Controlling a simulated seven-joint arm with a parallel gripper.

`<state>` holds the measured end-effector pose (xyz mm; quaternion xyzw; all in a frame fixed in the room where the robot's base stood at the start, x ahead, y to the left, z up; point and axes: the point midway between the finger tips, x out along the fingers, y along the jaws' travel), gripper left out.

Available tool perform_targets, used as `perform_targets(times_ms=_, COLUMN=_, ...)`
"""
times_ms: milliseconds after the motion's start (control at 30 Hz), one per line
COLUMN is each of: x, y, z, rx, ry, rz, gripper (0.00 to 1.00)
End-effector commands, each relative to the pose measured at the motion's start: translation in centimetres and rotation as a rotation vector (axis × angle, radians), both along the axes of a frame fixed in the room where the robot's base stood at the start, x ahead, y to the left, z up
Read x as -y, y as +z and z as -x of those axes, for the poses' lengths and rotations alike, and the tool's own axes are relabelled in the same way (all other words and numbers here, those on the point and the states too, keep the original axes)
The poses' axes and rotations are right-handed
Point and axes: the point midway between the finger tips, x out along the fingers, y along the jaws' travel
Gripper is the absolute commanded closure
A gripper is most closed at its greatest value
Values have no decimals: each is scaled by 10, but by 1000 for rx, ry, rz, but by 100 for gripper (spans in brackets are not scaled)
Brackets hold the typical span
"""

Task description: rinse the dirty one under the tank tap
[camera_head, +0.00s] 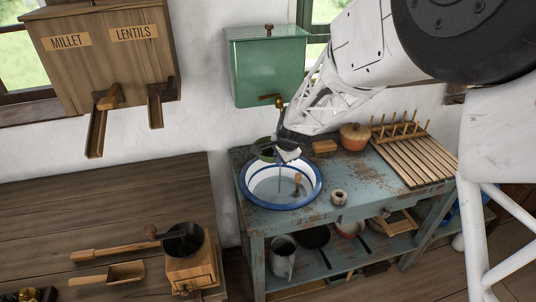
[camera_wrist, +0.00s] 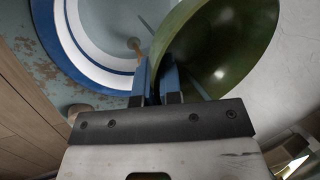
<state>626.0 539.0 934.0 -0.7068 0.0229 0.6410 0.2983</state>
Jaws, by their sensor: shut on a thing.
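My gripper (camera_head: 287,152) is shut on the rim of a green bowl (camera_head: 265,151), held tilted over the back of the basin, below the tank. In the wrist view the blue fingers (camera_wrist: 156,78) pinch the bowl's edge, and its glossy green inside (camera_wrist: 225,45) faces the camera. I cannot tell whether dirt is on it. The green tank (camera_head: 268,68) hangs on the wall, with a brass tap (camera_head: 279,101) at its lower front. A thin vertical streak, perhaps water, shows below the bowl. The white basin with a blue rim (camera_head: 244,180) also shows in the wrist view (camera_wrist: 47,35).
A wooden-handled thing (camera_head: 298,181) is in the basin. A coffee grinder (camera_head: 191,265) stands on the left counter.

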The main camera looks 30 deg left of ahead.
Motion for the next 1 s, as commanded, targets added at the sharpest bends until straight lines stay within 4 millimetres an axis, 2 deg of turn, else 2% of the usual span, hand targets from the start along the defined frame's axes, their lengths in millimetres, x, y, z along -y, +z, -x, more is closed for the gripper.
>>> perform_targets(times_ms=467, x=1, y=0, z=1, rx=0, ry=0, rz=0, gripper=100)
perform_targets(times_ms=1000, x=19, y=0, z=23, rx=-1, ry=-1, rz=-1, gripper=100)
